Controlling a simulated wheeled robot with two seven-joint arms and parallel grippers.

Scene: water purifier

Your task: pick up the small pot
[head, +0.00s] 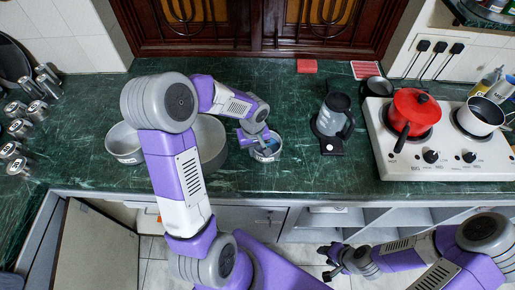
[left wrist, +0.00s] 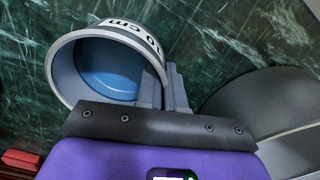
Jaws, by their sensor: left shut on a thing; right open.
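The small pot (head: 270,154) is pale grey outside with a blue inside, near the middle of the green counter. In the left wrist view the small pot (left wrist: 62,72) is large, with "10 cm" lettering on its rim. My left gripper (head: 261,141) is shut on its wall; the fingers (left wrist: 163,88) sit at the rim on the right in the wrist view. I cannot tell whether the pot touches the counter. My right gripper (head: 334,262) is open and empty, low in front of the counter.
A large grey pot (head: 213,150) and a light pot (head: 125,150) stand left of the small pot, partly behind my left arm. A dark jug-like appliance (head: 333,118) stands to the right. The white stove (head: 437,160) bears a red pot (head: 416,112) and a white pan (head: 481,117).

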